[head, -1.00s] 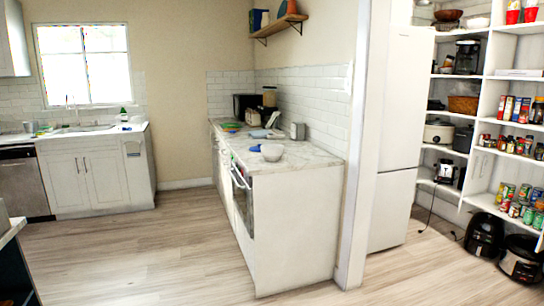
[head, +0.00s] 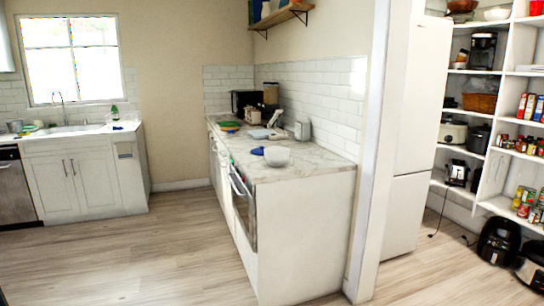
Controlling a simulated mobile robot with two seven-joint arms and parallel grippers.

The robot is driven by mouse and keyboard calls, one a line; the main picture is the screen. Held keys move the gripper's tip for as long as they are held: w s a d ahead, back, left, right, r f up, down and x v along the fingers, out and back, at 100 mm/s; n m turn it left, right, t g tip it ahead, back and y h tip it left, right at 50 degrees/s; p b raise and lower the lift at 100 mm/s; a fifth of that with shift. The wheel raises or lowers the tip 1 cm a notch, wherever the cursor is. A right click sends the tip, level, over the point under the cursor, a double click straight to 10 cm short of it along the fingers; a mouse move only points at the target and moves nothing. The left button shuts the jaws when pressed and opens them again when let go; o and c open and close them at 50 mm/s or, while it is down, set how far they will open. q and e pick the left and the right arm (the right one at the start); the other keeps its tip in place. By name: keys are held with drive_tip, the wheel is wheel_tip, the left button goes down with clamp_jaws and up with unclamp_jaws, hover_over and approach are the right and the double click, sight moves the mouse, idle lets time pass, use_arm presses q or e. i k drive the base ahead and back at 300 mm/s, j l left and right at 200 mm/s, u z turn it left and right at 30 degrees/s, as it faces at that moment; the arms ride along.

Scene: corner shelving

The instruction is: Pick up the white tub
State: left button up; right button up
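A small white rounded tub (head: 276,155) stands on the near part of the marble-look counter (head: 300,167), with a blue item (head: 257,151) just left of it. It is small in the head view and its details are hard to make out. Neither of my grippers shows in the head view, so I see nothing held.
A toaster, boxes and other items crowd the counter's far end. A white wall edge (head: 374,150) and a fridge (head: 413,140) stand right of the counter, with pantry shelves (head: 497,130) beyond. The wood floor (head: 130,250) in front and left is clear.

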sight(277, 156)
drive_tip(key=i+j, duration=0.15)
drive_tip(key=i, duration=0.35)
drive_tip(key=i+j, duration=0.2)
drive_tip(key=i, duration=0.35)
drive_tip(key=i+j, duration=0.15)
drive_tip(key=i, duration=0.35)
drive_tip(key=i+j, duration=0.2)
drive_tip(key=i, duration=0.35)
drive_tip(key=u, duration=0.05)
